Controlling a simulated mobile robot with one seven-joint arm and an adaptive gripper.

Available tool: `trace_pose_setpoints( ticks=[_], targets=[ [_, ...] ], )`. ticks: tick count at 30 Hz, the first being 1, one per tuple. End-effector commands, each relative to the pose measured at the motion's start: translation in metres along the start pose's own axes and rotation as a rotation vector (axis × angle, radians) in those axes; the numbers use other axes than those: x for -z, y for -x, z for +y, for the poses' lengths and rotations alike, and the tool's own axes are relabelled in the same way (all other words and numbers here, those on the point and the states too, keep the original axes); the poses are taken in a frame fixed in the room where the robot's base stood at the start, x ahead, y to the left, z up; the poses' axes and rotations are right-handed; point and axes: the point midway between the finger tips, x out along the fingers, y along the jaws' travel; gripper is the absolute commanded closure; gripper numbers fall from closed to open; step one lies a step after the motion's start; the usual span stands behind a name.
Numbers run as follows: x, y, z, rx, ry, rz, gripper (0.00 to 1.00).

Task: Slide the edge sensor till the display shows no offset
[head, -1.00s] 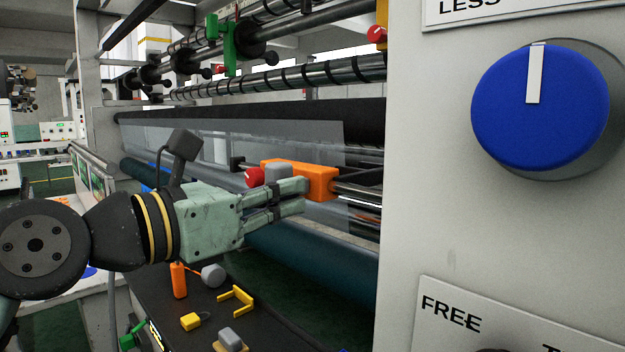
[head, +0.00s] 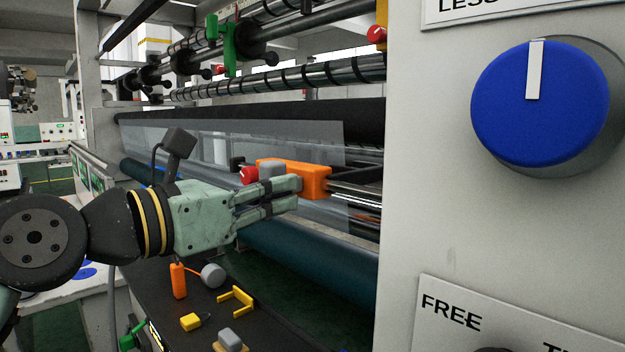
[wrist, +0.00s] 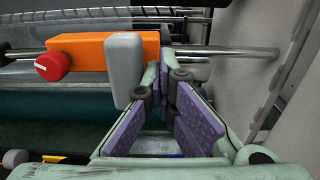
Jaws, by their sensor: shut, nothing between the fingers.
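The edge sensor is an orange block (head: 316,181) on a shiny rail, with a red knob (head: 248,175) at its left and a grey tab (head: 272,171) on its front. In the wrist view the orange block (wrist: 80,52), red knob (wrist: 53,66) and grey tab (wrist: 124,70) lie left of my fingers. My gripper (head: 299,193) is shut and empty, in front of the block. In the wrist view my gripper (wrist: 175,78) is just right of the grey tab; its left finger touches or nearly touches it. No readable offset display shows.
A clear film web (head: 230,140) hangs behind the sensor. The bare rail (wrist: 230,52) runs right towards a grey side panel (head: 420,180) with a large blue knob (head: 570,110). Below lies a dark tray with loose items, including a yellow bracket (head: 237,299).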

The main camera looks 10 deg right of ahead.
Motion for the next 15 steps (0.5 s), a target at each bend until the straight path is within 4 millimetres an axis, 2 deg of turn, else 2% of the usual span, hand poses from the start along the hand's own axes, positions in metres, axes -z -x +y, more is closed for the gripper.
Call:
trace_pose_setpoints(
  ticks=[15],
  targets=[
    [0.0001,0.0,0.0081,0.0,0.001,-0.001,1.0]
  ],
)
